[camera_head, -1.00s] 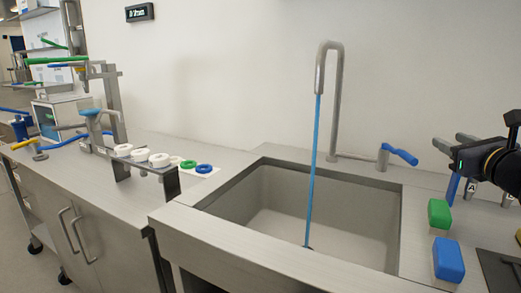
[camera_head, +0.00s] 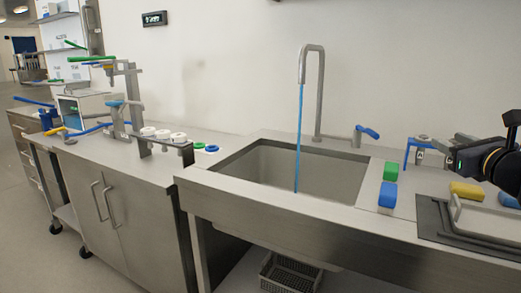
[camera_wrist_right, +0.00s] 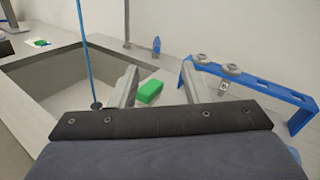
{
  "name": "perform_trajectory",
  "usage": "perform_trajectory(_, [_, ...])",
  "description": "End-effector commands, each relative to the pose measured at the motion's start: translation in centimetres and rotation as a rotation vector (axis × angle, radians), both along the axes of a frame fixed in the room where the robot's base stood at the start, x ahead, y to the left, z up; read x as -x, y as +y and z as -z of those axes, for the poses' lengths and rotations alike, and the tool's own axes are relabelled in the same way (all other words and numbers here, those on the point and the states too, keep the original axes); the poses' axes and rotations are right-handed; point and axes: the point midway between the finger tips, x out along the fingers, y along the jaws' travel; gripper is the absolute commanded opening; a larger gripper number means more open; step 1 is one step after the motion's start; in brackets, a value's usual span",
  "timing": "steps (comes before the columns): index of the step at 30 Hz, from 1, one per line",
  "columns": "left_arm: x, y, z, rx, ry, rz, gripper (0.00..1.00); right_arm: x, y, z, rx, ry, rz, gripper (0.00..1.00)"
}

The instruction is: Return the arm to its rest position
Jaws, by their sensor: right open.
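My right arm comes in from the right edge of the head view. Its gripper (camera_head: 438,148) is above the counter right of the sink, close to a blue rack (camera_head: 408,155). In the right wrist view the two grey fingers (camera_wrist_right: 157,82) stand apart with nothing between their tips. A green block (camera_wrist_right: 150,92) shows beyond and below them, and the blue rack (camera_wrist_right: 265,88) with silver fittings is to their right. My left gripper is not in view.
The sink (camera_head: 235,170) lies left of the gripper, under a tap (camera_head: 320,90) with a blue stream. Green (camera_head: 390,171) and blue (camera_head: 386,198) blocks stand by its right rim. A yellow block (camera_head: 467,190) and dark tray (camera_head: 431,218) are below the arm.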

Motion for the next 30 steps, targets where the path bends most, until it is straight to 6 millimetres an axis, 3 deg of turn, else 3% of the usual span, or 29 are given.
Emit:
perform_trajectory(11, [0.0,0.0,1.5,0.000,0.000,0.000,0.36,2.1,5.0,4.5,0.297,0.087,-0.124,0.43])
perform_trajectory(17, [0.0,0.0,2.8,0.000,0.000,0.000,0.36,4.6,9.0,8.8,0.562,0.146,-0.248,0.43])
perform_trajectory(23, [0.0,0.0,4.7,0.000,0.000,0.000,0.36,9.0,14.4,16.0,0.953,0.197,-0.461,0.43])
perform_trajectory(27, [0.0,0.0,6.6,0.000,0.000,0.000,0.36,14.3,18.7,23.8,1.338,0.200,-0.701,0.43])
perform_trajectory(30, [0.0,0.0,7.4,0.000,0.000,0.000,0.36,17.7,20.6,28.4,1.567,0.176,-0.861,0.43])
